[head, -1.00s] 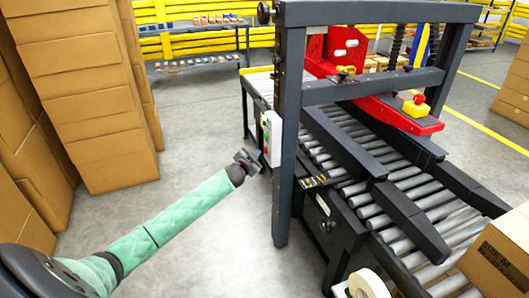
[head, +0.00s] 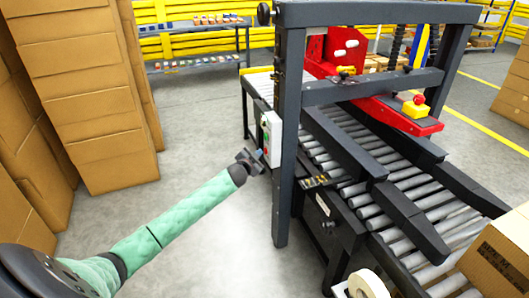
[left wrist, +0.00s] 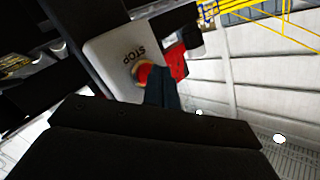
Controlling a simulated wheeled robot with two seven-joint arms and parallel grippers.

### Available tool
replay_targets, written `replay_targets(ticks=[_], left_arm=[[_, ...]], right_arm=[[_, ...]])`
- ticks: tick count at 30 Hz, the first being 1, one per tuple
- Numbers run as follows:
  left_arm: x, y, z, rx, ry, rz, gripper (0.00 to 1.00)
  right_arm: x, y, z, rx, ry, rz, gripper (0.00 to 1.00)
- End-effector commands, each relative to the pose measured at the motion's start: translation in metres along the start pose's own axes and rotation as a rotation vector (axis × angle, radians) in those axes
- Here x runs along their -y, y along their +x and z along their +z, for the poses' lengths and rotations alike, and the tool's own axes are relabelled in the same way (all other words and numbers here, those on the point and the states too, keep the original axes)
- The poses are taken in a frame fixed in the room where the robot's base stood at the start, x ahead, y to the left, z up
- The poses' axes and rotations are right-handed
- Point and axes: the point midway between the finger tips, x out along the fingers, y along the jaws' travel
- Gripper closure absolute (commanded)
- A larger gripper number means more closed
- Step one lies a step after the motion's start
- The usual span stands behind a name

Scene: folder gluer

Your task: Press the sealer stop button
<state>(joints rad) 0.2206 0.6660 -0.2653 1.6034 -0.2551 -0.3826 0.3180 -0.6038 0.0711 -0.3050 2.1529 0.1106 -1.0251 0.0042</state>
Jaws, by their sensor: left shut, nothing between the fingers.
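The control box (head: 272,138) is a white panel on the near left post of the sealer, with green and red buttons. In the left wrist view the box (left wrist: 112,50) shows the word STOP beside a red stop button (left wrist: 143,73) with a yellow surround. My left gripper (head: 260,156) is shut and empty, close to the lower part of the box. In the left wrist view its dark fingers (left wrist: 163,90) overlap the right side of the button. I cannot tell whether they touch it. My right gripper is not in view.
The sealer's dark post (head: 287,150) stands just right of the box, with a roller conveyor (head: 400,205) beyond. A red and yellow knob (head: 418,103) sits on the sealer's red arm. Stacked cartons (head: 90,90) stand at the left. The floor between is clear.

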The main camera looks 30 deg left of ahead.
Motion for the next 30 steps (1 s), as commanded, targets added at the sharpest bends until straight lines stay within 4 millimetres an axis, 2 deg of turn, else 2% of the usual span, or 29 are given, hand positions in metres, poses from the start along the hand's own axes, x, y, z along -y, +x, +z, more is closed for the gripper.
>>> replay_targets(ticks=[30], left_arm=[[-0.0038, 0.0046, -0.0033, 0.000, 0.000, 0.000, 1.00]], right_arm=[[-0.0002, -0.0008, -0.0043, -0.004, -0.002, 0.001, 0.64]])
